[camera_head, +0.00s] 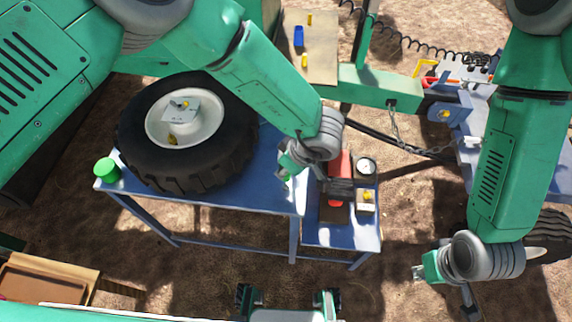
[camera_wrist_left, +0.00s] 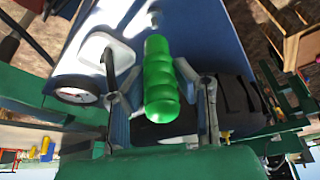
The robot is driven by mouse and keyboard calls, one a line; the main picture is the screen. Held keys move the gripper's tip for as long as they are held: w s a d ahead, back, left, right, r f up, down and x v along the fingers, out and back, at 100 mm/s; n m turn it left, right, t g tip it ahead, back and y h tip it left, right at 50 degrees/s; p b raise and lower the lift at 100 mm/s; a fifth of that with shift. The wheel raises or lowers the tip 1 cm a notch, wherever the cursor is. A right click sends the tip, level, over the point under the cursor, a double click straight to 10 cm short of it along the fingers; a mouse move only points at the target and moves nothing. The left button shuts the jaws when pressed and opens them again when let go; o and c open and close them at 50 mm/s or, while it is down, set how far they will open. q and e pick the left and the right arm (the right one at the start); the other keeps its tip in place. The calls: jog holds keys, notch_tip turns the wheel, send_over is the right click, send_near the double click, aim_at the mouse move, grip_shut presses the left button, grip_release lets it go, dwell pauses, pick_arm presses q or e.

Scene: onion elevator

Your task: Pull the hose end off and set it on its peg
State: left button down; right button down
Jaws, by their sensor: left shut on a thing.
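My left gripper (camera_wrist_left: 160,105) is shut on a green ribbed grip (camera_wrist_left: 162,80), which lies between its two fingers in the left wrist view. I cannot tell whether this grip is the hose end. In the head view my left gripper (camera_head: 287,172) is over the right end of the blue table, and a little green shows beside it; my wrist hides part of it. My right gripper (camera_head: 420,271) hangs low at the right over bare ground, away from the tables; its finger opening is unclear. I cannot make out a peg for certain.
A large tyre (camera_head: 135,140) and a green cylinder (camera_head: 107,170) are on the blue table (camera_head: 220,197). A lower blue shelf (camera_head: 345,238) holds a gauge (camera_head: 366,166) and a box with a yellow knob (camera_head: 365,207). A coiled black line (camera_head: 420,45) runs behind.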

aim_at(285, 183)
pick_arm(q)
jog(key=shift+f+p, duration=0.1)
jog(key=shift+p, duration=0.2)
dwell(0.4)
jog(key=shift+f+b, duration=0.9)
jog(key=shift+f, duration=0.5)
dwell(0.7)
jog(key=shift+f, duration=0.6)
dwell(0.4)
jog(key=c, duration=0.8)
grip_release()
jog(key=shift+c, duration=0.2)
jog(key=shift+r+p, duration=2.95)
jog(key=shift+r, duration=0.6)
